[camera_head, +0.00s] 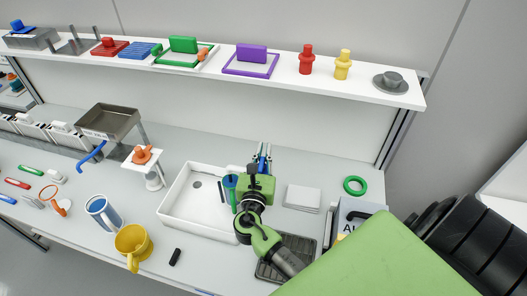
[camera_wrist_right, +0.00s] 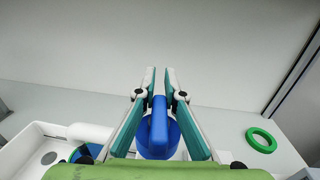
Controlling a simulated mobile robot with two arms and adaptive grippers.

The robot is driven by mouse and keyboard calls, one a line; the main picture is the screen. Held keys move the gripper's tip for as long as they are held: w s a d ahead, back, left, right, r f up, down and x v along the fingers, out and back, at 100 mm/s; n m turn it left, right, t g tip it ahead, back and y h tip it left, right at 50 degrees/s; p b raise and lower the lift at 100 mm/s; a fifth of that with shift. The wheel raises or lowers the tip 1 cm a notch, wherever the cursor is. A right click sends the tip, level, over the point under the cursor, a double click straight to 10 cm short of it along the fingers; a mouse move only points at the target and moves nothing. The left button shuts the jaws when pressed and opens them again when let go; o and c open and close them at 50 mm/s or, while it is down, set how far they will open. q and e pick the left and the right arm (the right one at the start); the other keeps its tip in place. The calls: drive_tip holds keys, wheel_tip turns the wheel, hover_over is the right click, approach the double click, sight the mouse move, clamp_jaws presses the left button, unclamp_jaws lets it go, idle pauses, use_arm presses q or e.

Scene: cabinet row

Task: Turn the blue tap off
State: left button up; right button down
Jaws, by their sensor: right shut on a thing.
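The blue tap (camera_wrist_right: 158,138) shows in the right wrist view as a rounded blue body with a narrow upright lever. My right gripper (camera_wrist_right: 160,80) has its two fingers on either side of that lever and is shut on it. In the head view my right gripper (camera_head: 263,152) is just right of the white basin (camera_head: 177,212), its fingers pointing toward the back wall. Only a sliver of blue shows between the fingers there; the gripper and wrist hide the rest of the tap. My left gripper is not in view.
A dark grooved mat (camera_head: 297,250) lies in front. A shelf (camera_head: 330,84) with several coloured objects runs above.

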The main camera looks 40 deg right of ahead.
drive_tip(key=shift+h, duration=0.3)
drive_tip(key=shift+s+d+m+g+h+b, duration=0.25)
drive_tip(key=shift+m+g+h+b, duration=0.35)
drive_tip(key=shift+m+g, duration=0.5)
drive_tip(key=shift+s+d+m+g+h+b, duration=0.15)
drive_tip(key=shift+s+m+g+h+b, duration=0.3)
drive_tip(key=shift+m+g+h, duration=0.65)
drive_tip(key=shift+s+d+m+g+h+b, duration=0.25)
drive_tip(key=shift+m+g+h+b, duration=0.25)
drive_tip(key=shift+g, duration=1)
drive_tip(key=c, duration=2.1)
unclamp_jaws()
